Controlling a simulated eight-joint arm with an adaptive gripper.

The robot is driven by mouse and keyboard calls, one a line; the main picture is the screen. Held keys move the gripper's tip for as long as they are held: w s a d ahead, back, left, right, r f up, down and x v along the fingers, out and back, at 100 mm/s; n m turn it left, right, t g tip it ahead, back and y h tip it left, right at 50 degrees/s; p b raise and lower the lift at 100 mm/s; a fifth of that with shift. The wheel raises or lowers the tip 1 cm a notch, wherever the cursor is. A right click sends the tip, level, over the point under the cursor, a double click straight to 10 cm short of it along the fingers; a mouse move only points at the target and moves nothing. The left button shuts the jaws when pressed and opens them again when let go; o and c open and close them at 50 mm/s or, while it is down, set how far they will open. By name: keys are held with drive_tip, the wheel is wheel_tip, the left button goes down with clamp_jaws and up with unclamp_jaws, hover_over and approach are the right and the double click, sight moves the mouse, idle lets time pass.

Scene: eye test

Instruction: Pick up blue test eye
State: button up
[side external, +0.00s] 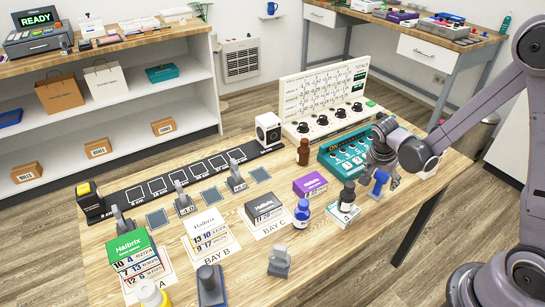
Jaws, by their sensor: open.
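A small bright blue object (380,183) stands at the right side of the bench, beside the teal panel; its shape is too small to make out as an eye. My gripper (381,172) is right at it, pointing down, with open fingers around or just in front of its upper part; I cannot tell which. Contact is also unclear. A blue bottle (301,214) with a pale label stands further left on the bench, apart from my gripper. No other blue thing on the bench looks like an eye.
Close left of my gripper are a dark bottle (347,194) on a numbered white card and a purple box (310,185). The teal panel (345,150) and white control board (328,98) stand behind. A grey block (279,262) is near the front; bench (335,247) around it is bare.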

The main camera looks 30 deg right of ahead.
drive_tip(key=shift+d+f, duration=0.15)
drive_tip(key=shift+f, duration=0.2)
clamp_jaws()
drive_tip(key=shift+r, duration=0.1)
